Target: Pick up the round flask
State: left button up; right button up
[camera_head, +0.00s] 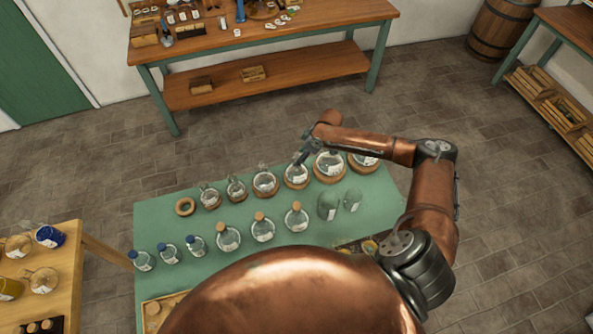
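Several round clear flasks with white labels stand on cork rings in a row along the far side of the green table (165,225). They include a small one (209,197) at the left, a middle one (264,183), one (296,175) beside my gripper, and a larger one (329,166). Which flask is meant, I cannot tell. My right gripper (299,158) is over the row, at the neck of the flask beside it, and hides part of that neck. Whether its fingers touch the flask is too small to tell. My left gripper is not in view.
An empty cork ring (185,206) lies at the row's left end. Nearer stand cork-stoppered flasks (262,228), blue-capped bottles (168,253) and two greenish vessels (328,205). A wooden table (75,255) is at left, a workbench (330,15) behind.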

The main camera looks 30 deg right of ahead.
aim_at(297, 169)
jog(key=p+x, duration=0.1)
jog(key=x, duration=0.4)
jog(key=shift+w+f, duration=0.1)
jog(key=shift+w, duration=0.15)
grip_shut()
dwell(0.4)
